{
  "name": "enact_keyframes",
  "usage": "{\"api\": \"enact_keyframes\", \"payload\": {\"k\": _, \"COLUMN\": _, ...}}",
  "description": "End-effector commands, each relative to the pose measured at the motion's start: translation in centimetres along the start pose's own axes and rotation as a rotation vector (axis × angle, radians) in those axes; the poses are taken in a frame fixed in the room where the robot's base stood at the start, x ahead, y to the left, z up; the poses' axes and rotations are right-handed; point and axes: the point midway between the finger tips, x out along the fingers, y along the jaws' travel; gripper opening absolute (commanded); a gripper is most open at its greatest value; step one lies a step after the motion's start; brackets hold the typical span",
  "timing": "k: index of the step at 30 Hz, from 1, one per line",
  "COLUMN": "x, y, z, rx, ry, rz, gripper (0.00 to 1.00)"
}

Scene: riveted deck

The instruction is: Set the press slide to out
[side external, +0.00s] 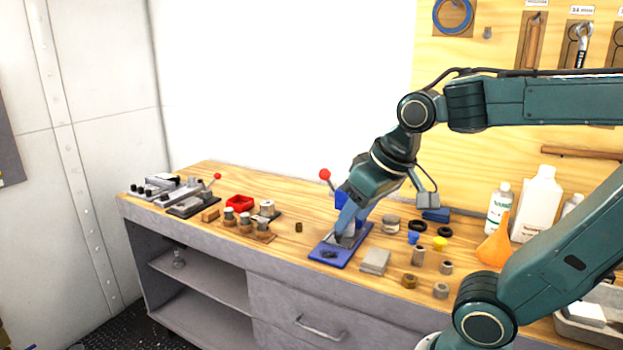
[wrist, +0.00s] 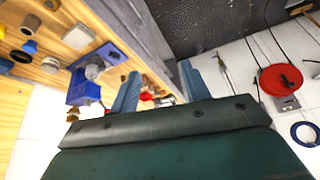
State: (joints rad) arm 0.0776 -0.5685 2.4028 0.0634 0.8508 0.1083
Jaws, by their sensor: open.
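The blue press (side external: 352,254) stands on the wooden bench near its middle, with a flat blue base and a red-knobbed lever (side external: 325,174) rising at its back left. A grey part sits on its base, with a small dark piece at the front end; I cannot tell the slide's position. My gripper (side external: 347,222) is over the press, its pale blue finger hiding part of it. In the wrist view my gripper (wrist: 159,82) is open, with nothing between its fingers. The blue press (wrist: 78,88) shows there just left of the left finger; contact cannot be told.
A grey square block (side external: 375,262) lies right of the press, with several metal cylinders beyond it. An orange funnel (side external: 494,246) and white bottles (side external: 537,205) stand farther right. A red tray (side external: 238,203) and fixtures stand left. The bench's front edge is close.

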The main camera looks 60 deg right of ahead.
Motion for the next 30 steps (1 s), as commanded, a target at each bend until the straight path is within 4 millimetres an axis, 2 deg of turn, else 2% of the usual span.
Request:
{"api": "enact_keyframes", "payload": {"k": 6, "x": 2.3, "y": 2.5, "z": -4.2, "rx": 0.201, "ry": -0.026, "rz": 0.081, "gripper": 0.47}}
{"api": "enact_keyframes", "payload": {"k": 15, "x": 6.2, "y": 6.9, "z": -8.8, "rx": 0.465, "ry": -0.044, "rz": 0.197, "gripper": 0.47}}
{"api": "enact_keyframes", "payload": {"k": 24, "x": 11.2, "y": 12.6, "z": -11.9, "rx": 0.718, "ry": -0.051, "rz": 0.324, "gripper": 0.47}}
{"api": "enact_keyframes", "payload": {"k": 30, "x": 14.6, "y": 16.7, "z": -12.9, "rx": 0.873, "ry": -0.049, "rz": 0.409, "gripper": 0.47}}
